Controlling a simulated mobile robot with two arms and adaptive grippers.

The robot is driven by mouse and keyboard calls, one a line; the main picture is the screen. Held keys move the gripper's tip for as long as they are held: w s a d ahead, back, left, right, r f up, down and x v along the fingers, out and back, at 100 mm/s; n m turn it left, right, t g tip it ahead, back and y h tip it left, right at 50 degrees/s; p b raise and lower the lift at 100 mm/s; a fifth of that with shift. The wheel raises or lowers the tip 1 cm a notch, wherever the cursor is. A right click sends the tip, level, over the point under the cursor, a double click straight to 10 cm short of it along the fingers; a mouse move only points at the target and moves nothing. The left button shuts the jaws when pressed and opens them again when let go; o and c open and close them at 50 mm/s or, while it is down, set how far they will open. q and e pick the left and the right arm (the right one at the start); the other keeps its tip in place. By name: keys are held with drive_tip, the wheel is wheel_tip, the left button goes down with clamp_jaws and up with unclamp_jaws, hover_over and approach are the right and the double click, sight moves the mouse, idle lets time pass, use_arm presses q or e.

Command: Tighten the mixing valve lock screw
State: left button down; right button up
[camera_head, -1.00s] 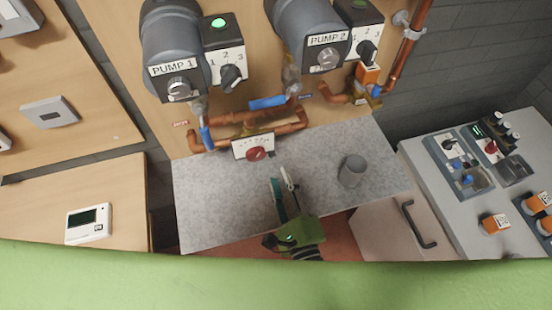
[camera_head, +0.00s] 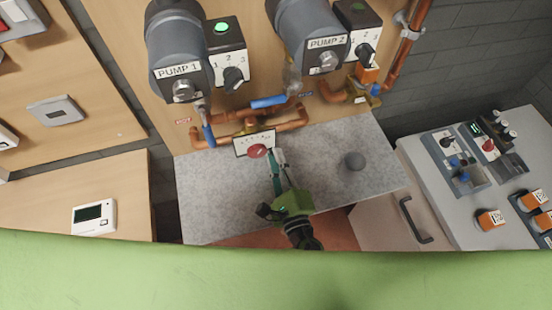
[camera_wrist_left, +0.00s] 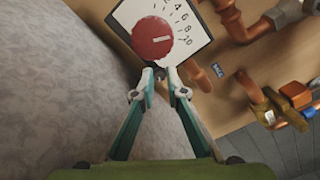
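The mixing valve has a red round knob (camera_head: 257,151) in front of a white scale plate (camera_head: 262,139), below the copper pipes. In the left wrist view the red knob (camera_wrist_left: 152,37) shows a pale mark, and the plate (camera_wrist_left: 188,22) carries numbers. I cannot clearly make out the lock screw. My left gripper (camera_head: 277,154) is just right of the knob. Its fingertips (camera_wrist_left: 160,78) stand a small gap apart, just below the knob's lower edge. I see nothing held between them. My right gripper is not in view.
Pump 1 (camera_head: 176,48) and pump 2 (camera_head: 312,38) hang above, with copper pipes (camera_head: 290,126) under them. A control bench (camera_head: 430,177) stands at the right. The worktop's left part is clear.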

use_arm(q)
drive_tip(key=shift+m+p, duration=0.4)
drive_tip(key=shift+m, duration=1.7)
drive_tip(key=shift+f, duration=0.1)
drive_tip(key=c, duration=2)
unclamp_jaws()
drive_tip(key=v, duration=1.2)
